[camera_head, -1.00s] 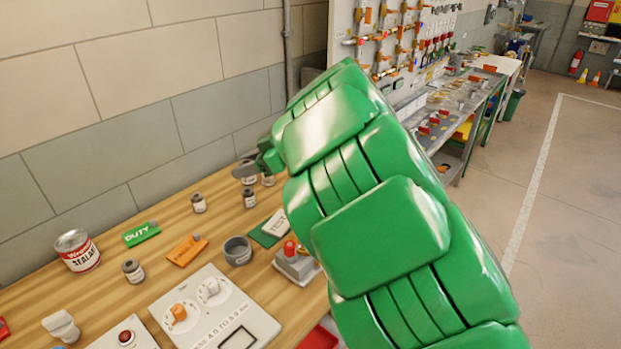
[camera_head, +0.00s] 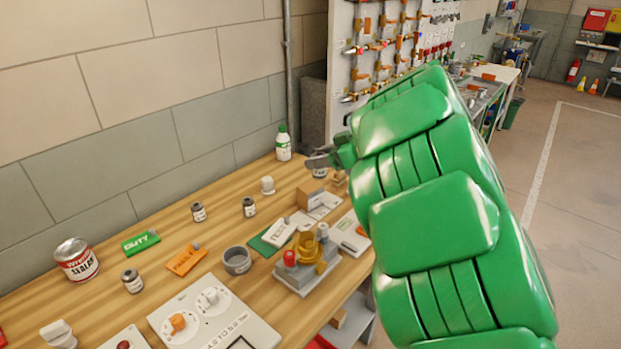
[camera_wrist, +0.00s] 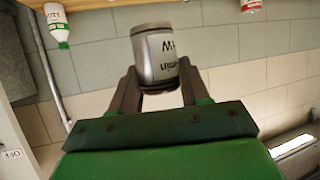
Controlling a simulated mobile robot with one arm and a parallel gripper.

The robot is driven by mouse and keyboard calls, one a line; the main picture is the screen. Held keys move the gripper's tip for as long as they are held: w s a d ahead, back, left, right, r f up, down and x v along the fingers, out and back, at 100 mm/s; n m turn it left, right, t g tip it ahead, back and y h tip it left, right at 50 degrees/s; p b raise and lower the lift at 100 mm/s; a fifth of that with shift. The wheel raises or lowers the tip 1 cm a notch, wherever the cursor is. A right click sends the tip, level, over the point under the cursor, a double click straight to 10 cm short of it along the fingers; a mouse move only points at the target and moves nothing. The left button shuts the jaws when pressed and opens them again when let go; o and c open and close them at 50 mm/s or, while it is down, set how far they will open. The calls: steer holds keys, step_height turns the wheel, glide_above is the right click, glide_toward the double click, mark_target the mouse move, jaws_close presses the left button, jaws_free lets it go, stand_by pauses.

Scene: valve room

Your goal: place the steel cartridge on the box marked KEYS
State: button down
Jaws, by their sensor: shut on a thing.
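My gripper (camera_wrist: 158,82) is shut on a grey metal cylinder with dark lettering, which looks like the steel cartridge (camera_wrist: 156,50). The lettering is only partly in view. In the head view my gripper (camera_head: 319,160) is over the far right part of the wooden bench, partly hidden by my green arm. The cartridge (camera_head: 320,172) shows just below the fingers. A small brown cardboard box (camera_head: 309,195) stands on the bench below and slightly left of it. I cannot read any KEYS mark on it or elsewhere.
A white bottle with a green cap (camera_head: 283,143) stands behind, left of my gripper. A white knob-like piece (camera_head: 267,185), small jars (camera_head: 249,207) and a grey fixture with yellow and red parts (camera_head: 307,266) are nearby. Bare bench (camera_head: 225,190) shows to the left.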

steer(key=w+f, duration=0.2)
steer(key=w, duration=0.2)
steer(key=w+a+f, duration=0.1)
steer(key=w+f, duration=0.5)
steer(key=w, duration=0.1)
steer(key=shift+w+a+f, duration=0.15)
steer(key=shift+w, duration=0.15)
steer(key=shift+w+f, duration=0.55)
steer(key=shift+f, duration=1.55)
steer(key=shift+f, duration=0.1)
steer(key=c, duration=0.5)
jaws_free()
steer(key=shift+c, duration=0.2)
